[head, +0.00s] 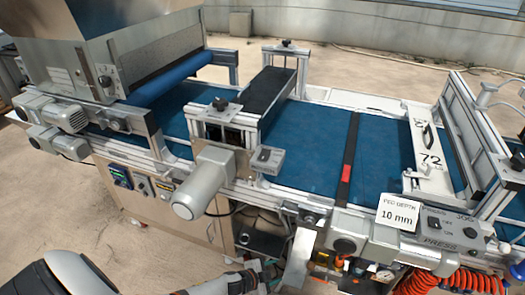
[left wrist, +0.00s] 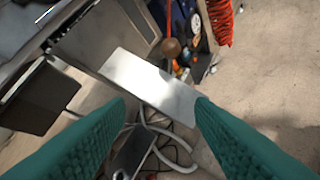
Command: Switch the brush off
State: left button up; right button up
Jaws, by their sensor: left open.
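The brush (head: 270,90) is a dark bar in a metal frame across the blue conveyor. Its grey motor (head: 205,180) juts out toward me. Beside the motor, on the conveyor's near rail, sits a small grey switch box (head: 267,159) with a dark switch; its position is too small to tell. My left gripper (head: 258,277) is low at the bottom edge of the head view, below and apart from the switch box. In the left wrist view its green fingers (left wrist: 162,110) are open with nothing between them. The switch box cannot be made out there. My right gripper is not in view.
A bare metal plate (head: 300,258) hangs from the near rail close to my left gripper; it also fills the middle of the left wrist view (left wrist: 150,83).

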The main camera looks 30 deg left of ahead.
pick_arm(q)
jog(key=w+d+r+m+h+p, duration=0.1)
jog(key=w+d+r+m+h, duration=0.25)
jog(key=r, duration=0.65)
jog(key=w+d+r+m+h+p, duration=0.1)
jog(key=w+r+m+h, duration=0.1)
jog(key=w+r+m, duration=0.45)
notch_tip(320, 180, up, 33)
jog(key=m+g+y+p, duration=0.7)
jog(key=m+y, duration=0.3)
jog(key=m, duration=0.2)
send_over(263, 156)
jog(key=s+d, duration=0.1)
jog(key=s, duration=0.4)
jog(key=p+x, duration=0.1)
jog(key=x, duration=0.4)
jog(key=p+x, duration=0.1)
jog(key=x, duration=0.5)
jog(key=shift+w+r+p, duration=0.1)
jog(key=shift+w+p, duration=0.1)
jog(key=shift+p, duration=0.15)
jog(key=shift+w+f, duration=0.15)
jog(key=shift+f, duration=0.2)
jog(key=shift+c, duration=0.3)
